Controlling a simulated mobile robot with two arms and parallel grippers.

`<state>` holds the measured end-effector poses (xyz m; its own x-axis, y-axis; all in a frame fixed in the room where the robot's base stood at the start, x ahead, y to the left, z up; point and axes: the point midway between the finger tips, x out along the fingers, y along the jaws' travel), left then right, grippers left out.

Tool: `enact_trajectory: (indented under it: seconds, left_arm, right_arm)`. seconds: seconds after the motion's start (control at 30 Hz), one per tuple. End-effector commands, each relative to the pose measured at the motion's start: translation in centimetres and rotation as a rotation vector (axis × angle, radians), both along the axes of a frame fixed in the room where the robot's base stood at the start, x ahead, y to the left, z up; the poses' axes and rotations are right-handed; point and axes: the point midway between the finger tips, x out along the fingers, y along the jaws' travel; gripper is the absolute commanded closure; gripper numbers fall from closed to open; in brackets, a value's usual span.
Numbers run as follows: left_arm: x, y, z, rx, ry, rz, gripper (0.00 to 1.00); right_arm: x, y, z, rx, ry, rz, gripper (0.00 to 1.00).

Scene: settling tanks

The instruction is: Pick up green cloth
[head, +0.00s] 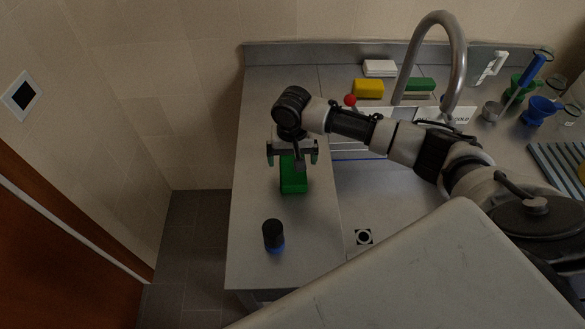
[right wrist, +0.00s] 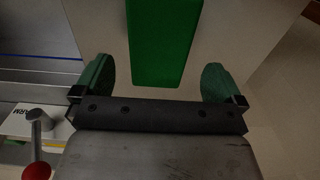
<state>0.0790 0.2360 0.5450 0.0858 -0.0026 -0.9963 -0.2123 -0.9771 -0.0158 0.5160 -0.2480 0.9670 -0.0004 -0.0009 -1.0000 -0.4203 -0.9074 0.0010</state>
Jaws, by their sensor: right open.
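The green cloth (head: 294,180) is a folded, block-like green shape lying on the grey counter left of the sink. My right gripper (head: 292,158) is over its far end, with a finger to either side, and part of the cloth is hidden under it. In the right wrist view the cloth (right wrist: 164,42) lies ahead, lined up between the two green fingertips of the open gripper (right wrist: 157,80). No contact shows, and the height above the cloth is hard to tell. My left gripper is not in view.
A black jar with a blue base (head: 273,235) stands nearer on the counter (head: 252,205). A yellow block (head: 368,88), a white block (head: 380,68) and a curved faucet (head: 460,60) are behind the sink. A red knob (head: 350,100) is near my arm. Funnels stand right.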

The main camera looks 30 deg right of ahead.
Motion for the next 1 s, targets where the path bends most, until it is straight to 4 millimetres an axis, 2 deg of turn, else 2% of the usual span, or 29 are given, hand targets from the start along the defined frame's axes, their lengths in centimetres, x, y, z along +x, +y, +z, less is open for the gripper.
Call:
enact_trajectory:
  seconds: [0.07,0.2,0.5,0.83,1.0]
  left_arm:
    - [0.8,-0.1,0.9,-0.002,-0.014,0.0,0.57]
    - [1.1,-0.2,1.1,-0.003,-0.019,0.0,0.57]
    - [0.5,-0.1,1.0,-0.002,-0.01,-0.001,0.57]
    - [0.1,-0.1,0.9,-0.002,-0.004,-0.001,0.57]
    - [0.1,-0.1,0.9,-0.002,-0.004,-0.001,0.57]
  right_arm:
    - [0.1,-0.1,-1.1,0.0,0.004,-0.002,0.0]
    - [0.1,-0.1,-2.9,0.001,0.002,0.0,0.0]
    - [0.1,-0.1,-3.5,0.0,0.0,0.002,0.0]
    - [0.1,-0.1,-3.5,0.0,0.0,0.001,0.51]
    - [0.1,-0.1,-3.5,0.0,0.0,0.001,0.52]
